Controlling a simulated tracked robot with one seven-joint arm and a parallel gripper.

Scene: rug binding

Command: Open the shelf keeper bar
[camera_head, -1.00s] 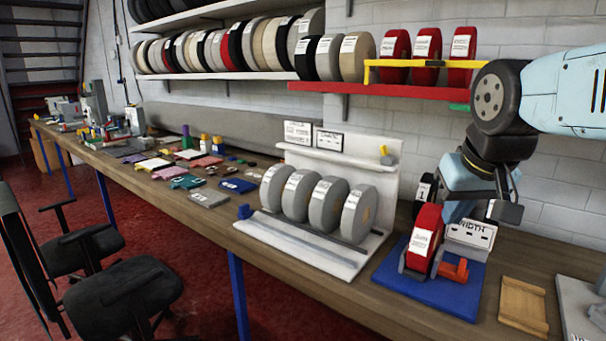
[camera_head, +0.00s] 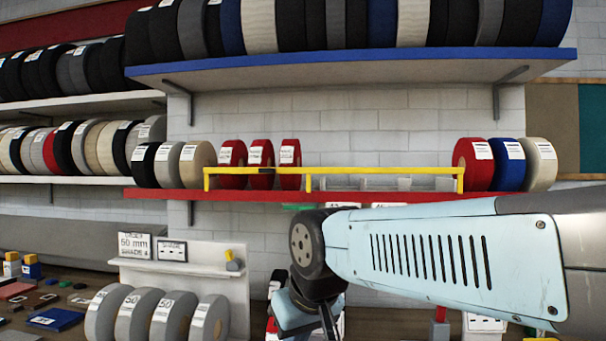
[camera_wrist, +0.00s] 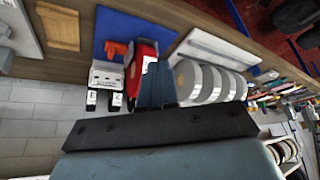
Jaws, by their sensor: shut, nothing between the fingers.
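The yellow keeper bar (camera_head: 400,170) runs level along the front of the red shelf (camera_head: 330,196), on yellow uprights. It crosses in front of three red rolls (camera_head: 262,165) at its left part and clear bins (camera_head: 415,184) at its right part. My gripper (camera_wrist: 157,85) shows in the wrist view, shut and empty, above the bench near a red roll (camera_wrist: 140,68). It is apart from the bar, which the wrist view does not show. In the head view my arm hides most of the gripper.
A blue shelf (camera_head: 350,72) loaded with rolls hangs above the red shelf. Grey rolls (camera_head: 165,318) stand in a white rack below left. A blue mat (camera_wrist: 112,32) lies on the bench beneath my gripper. Free air lies in front of the bar.

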